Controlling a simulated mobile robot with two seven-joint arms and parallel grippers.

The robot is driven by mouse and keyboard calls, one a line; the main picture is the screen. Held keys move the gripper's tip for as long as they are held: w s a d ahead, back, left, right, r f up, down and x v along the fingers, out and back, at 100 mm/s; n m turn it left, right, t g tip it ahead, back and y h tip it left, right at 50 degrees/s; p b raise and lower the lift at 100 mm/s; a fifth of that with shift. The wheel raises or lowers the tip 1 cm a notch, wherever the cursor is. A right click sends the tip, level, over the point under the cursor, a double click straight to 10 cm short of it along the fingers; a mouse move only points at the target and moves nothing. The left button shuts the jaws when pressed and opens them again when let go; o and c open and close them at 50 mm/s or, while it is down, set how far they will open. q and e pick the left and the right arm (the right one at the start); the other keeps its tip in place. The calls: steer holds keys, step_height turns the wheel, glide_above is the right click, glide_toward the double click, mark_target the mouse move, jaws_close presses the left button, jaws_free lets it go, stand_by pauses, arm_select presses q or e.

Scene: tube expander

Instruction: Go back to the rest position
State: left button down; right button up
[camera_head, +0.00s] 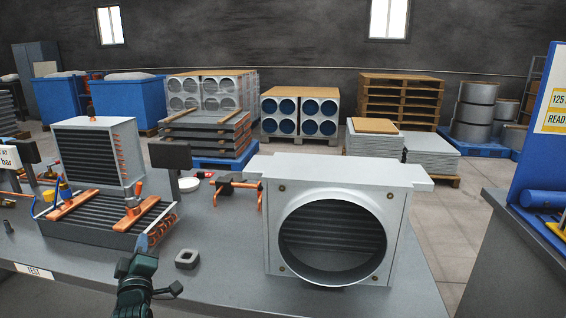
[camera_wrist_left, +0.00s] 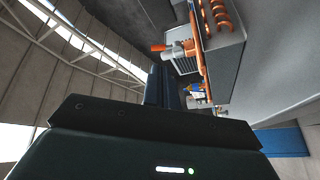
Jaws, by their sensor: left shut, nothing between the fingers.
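My left gripper (camera_head: 145,243) is in the lower left of the head view, at the front of the grey workbench (camera_head: 215,235). It is shut and empty. Its tip points toward the finned coil assembly (camera_head: 95,220) with copper bends, and I cannot tell whether it touches it. In the left wrist view its closed dark fingers (camera_wrist_left: 161,87) stand beside the coil's copper tubes (camera_wrist_left: 222,14). My right gripper is not in view.
A large metal housing (camera_head: 275,175) with a round opening stands on the bench at the right. A copper manifold (camera_head: 235,187) lies mid-bench. Bare bench lies between the block and the housing.

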arm_select(q)
steer(key=s+d+f+m+g+h+p, duration=0.1)
steer(key=s+d+f+m+g+h, duration=0.1)
steer(key=s+d+f+m, duration=0.3)
steer(key=s+d+f+m+g+h+p, duration=0.1)
steer(key=s+d+f+m+g+h, duration=0.2)
steer(key=s+d, duration=0.7)
steer(key=s+d+f+m+g+h+p, duration=0.1)
steer(key=s+d+f+m+g+h, duration=0.2)
steer(key=s, duration=1.3)
steer(key=d+f+m+h, duration=0.2)
steer(key=d+f+m, duration=0.3)
steer(key=f+m, duration=0.1)
steer(key=shift+s+d+f+m+h, duration=0.3)
steer(key=shift+m+h, duration=0.1)
steer(key=shift+m, duration=0.1)
